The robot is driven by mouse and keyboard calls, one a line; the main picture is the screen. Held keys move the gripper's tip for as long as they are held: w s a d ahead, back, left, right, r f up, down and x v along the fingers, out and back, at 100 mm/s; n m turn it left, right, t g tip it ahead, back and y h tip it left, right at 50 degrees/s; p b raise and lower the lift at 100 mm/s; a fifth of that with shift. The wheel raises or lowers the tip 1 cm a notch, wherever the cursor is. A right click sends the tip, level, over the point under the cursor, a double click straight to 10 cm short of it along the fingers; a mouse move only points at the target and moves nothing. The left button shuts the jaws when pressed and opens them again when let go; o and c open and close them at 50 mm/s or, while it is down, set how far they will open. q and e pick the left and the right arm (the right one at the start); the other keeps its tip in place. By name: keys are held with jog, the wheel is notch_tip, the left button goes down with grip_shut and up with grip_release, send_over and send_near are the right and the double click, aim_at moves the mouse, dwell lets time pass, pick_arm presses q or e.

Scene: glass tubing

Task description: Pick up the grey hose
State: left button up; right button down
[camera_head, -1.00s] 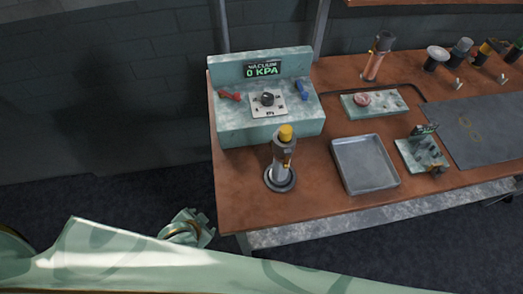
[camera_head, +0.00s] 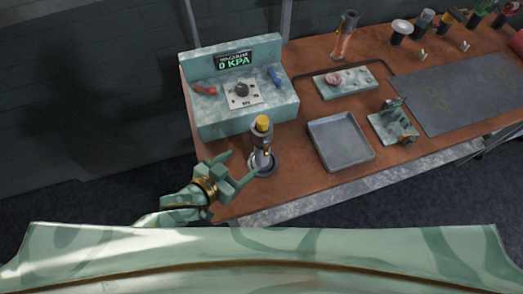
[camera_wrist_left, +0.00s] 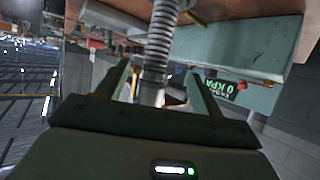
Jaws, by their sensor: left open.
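An upright grey piece with a yellow cap (camera_head: 262,146) stands in a dark round base near the table's front left corner. In the left wrist view a ribbed grey hose (camera_wrist_left: 160,38) runs between my fingers in the picture. It looks like part of that same upright piece. My left gripper (camera_head: 242,165) is open, just left of the upright piece in the head view. Its two fingers also show in the left wrist view (camera_wrist_left: 158,76), one on each side of the hose. I cannot tell how deep the hose lies between them. My right gripper is out of view.
The vacuum box (camera_head: 240,105), reading 0 KPA, stands right behind. A grey metal tray (camera_head: 340,141) lies to the right, with small fixtures and a dark mat (camera_head: 455,95) beyond. The brown table's (camera_head: 232,205) front edge is close to my gripper.

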aim_at(257, 154)
pick_arm(q)
jog(key=x, duration=0.6)
jog(key=shift+b, duration=0.4)
jog(key=b+x, duration=0.1)
jog(key=x, duration=0.3)
jog(key=shift+d+f, duration=0.3)
jog(key=shift+w+d+f, duration=0.2)
jog(key=shift+w+d, duration=0.05)
jog(key=shift+w, duration=0.05)
jog(key=shift+r, duration=0.1)
jog(key=shift+c, duration=0.6)
jog(key=c, duration=1.2)
jog(key=shift+r, duration=0.1)
